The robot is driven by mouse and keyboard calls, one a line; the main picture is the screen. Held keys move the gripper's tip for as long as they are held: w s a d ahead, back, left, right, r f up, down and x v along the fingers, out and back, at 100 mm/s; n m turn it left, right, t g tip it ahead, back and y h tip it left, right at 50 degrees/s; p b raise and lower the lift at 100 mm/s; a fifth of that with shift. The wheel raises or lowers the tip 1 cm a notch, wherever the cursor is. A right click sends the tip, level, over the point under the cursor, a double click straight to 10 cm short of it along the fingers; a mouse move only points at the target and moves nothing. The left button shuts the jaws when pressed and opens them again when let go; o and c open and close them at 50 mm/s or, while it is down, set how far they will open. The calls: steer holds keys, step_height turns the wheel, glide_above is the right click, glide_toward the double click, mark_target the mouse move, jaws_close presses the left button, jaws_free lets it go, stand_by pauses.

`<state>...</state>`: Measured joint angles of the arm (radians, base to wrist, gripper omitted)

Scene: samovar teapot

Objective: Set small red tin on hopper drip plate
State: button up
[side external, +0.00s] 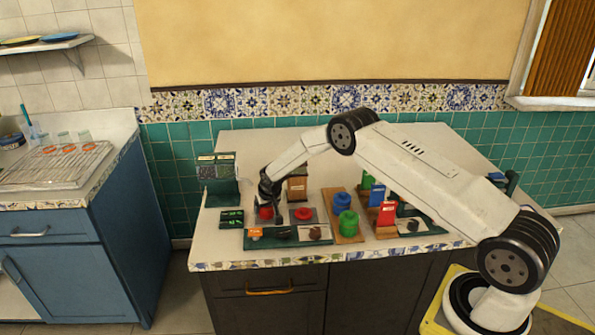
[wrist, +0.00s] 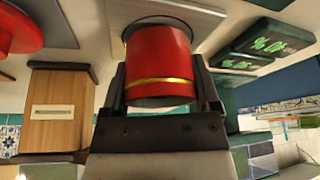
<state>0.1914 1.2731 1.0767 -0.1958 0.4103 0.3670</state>
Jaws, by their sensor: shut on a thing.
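My gripper (side external: 268,196) points down over the left part of the counter and is shut on a small red tin (side external: 265,212). In the wrist view the tin (wrist: 160,62) sits between the fingers (wrist: 162,92), with a gold band near the gripper and a dark rim at its far end. Whether the tin touches the counter is unclear. A dark green twin-hopper stand (side external: 217,172) is left of the gripper at the back. Its drip plate cannot be clearly made out in either view.
A green display unit (side external: 231,218) lies left of the tin; its digits show in the wrist view (wrist: 272,44). A wooden box (side external: 297,188) is close behind. Right is a red-topped item (side external: 303,214) on a dark plate. Blue and green canisters (side external: 346,220) stand farther right.

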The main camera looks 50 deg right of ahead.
steer(key=shift+f, duration=0.15)
steer(key=o, duration=1.1)
steer(key=shift+v, duration=6.2)
